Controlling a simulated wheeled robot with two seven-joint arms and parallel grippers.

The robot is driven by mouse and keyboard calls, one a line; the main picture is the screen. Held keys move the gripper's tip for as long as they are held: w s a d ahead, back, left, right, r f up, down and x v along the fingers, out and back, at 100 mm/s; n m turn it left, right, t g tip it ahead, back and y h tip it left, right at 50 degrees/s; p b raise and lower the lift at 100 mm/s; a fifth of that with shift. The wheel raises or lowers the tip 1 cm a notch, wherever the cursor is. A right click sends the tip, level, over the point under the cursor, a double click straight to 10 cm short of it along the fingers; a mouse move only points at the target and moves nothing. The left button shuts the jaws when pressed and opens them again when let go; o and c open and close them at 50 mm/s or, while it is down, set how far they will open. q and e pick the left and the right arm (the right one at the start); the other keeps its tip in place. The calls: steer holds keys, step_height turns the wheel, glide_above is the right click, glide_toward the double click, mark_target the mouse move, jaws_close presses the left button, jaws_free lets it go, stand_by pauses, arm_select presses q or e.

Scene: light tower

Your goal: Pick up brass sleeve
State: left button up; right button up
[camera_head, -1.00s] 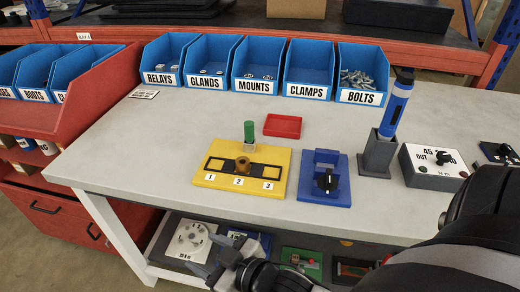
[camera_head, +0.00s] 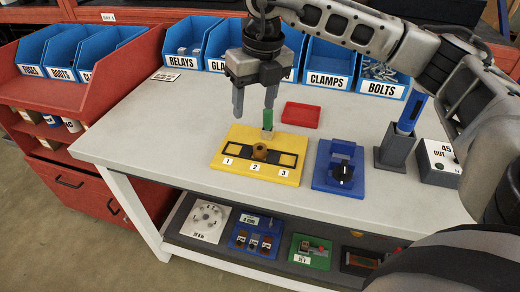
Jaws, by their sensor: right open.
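The brass sleeve (camera_head: 260,151) stands upright at the middle position, marked 2, of the yellow board (camera_head: 231,142) on the bench. A green piece (camera_head: 268,119) on a pale base stands just behind it at the board's back edge. My right gripper (camera_head: 254,110) points down above the back of the board, with its two fingers apart and nothing between them. The fingertips are above and behind the sleeve, close to the green piece; I cannot tell whether they touch it. My left gripper is not in view.
A red tray (camera_head: 301,115) lies behind the board. A blue fixture with a black knob (camera_head: 341,174) is to its right, then a grey holder (camera_head: 394,152) with a blue tool. Blue bins line the back. The bench's left part (camera_head: 150,125) is clear.

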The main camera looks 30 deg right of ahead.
steer(key=d, duration=0.2)
steer(key=h, duration=0.1)
glide_above(261, 144)
steer(key=s+a, duration=0.1)
steer(key=s, duration=0.1)
steer(key=shift+m, duration=0.3)
steer(key=f, duration=0.4)
steer(key=f+p, duration=0.1)
steer(key=f, duration=0.4)
steer(key=shift+w+a+f, duration=0.1)
steer(key=shift+w+f, duration=0.05)
steer(key=shift+w, duration=0.05)
steer(key=shift+w+f+p, duration=0.15)
steer(key=shift+f+p, duration=0.1)
steer(key=shift+f, duration=1.1)
steer(key=shift+w+f+p, duration=0.1)
steer(key=shift+f+p, duration=0.15)
steer(key=shift+f, duration=1.05)
steer(key=c, duration=1.1)
